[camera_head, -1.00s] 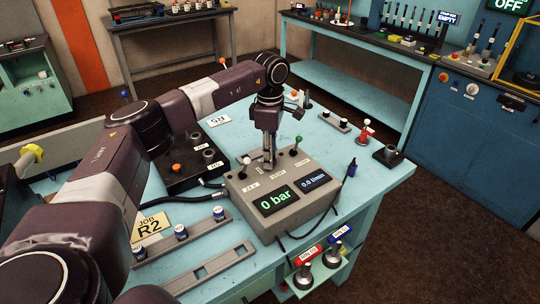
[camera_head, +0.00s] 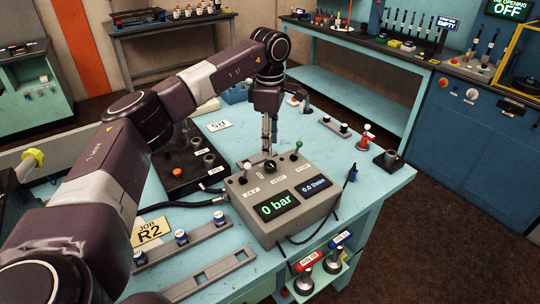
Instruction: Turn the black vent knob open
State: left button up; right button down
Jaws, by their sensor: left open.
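The black vent knob (camera_head: 270,166) sits on top of the grey control box (camera_head: 252,195), between a white-tipped lever (camera_head: 247,170) and a green-tipped lever (camera_head: 297,148). The knob carries a light pointer mark. The box's displays read 0 bar and 0.0 l/min. My left gripper (camera_head: 269,150) points straight down just above and behind the knob. It is open, with its fingers close to the knob; I cannot tell whether they touch it. My right gripper is not in view.
A black block with ports (camera_head: 182,165) stands left of the box, joined by a black hose. A red-white valve (camera_head: 366,137) stands at the right.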

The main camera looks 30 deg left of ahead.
aim_at(270, 163)
pick_arm(q)
notch_tip(270, 163, up, 6)
jog(key=shift+f, duration=0.15)
dwell(0.6)
